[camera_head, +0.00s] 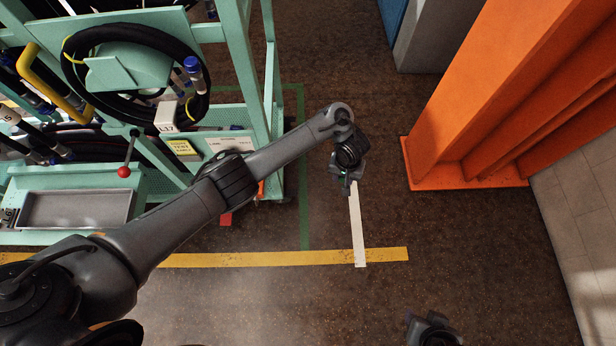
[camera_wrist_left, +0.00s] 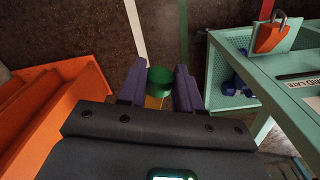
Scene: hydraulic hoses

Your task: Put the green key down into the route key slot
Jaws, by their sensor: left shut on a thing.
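My left gripper (camera_head: 349,184) hangs over the dark floor, to the right of the mint-green hose cart. In the left wrist view its two fingers (camera_wrist_left: 159,90) are shut on the green key (camera_wrist_left: 160,78), which shows as a short dark green cylinder between them. The key is too small or hidden to make out in the head view. I cannot pick out the route key slot in either view. A dark part of my right arm's end (camera_head: 433,330) shows at the bottom edge of the head view; its fingers are not clear.
The mint-green cart (camera_head: 240,60) carries coiled black hoses (camera_head: 130,35), a red-knobbed lever (camera_head: 124,171) and a grey tray (camera_head: 76,209). In the left wrist view a red padlock (camera_wrist_left: 271,36) hangs at the cart. An orange column (camera_head: 480,110) stands at right. Floor between is clear.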

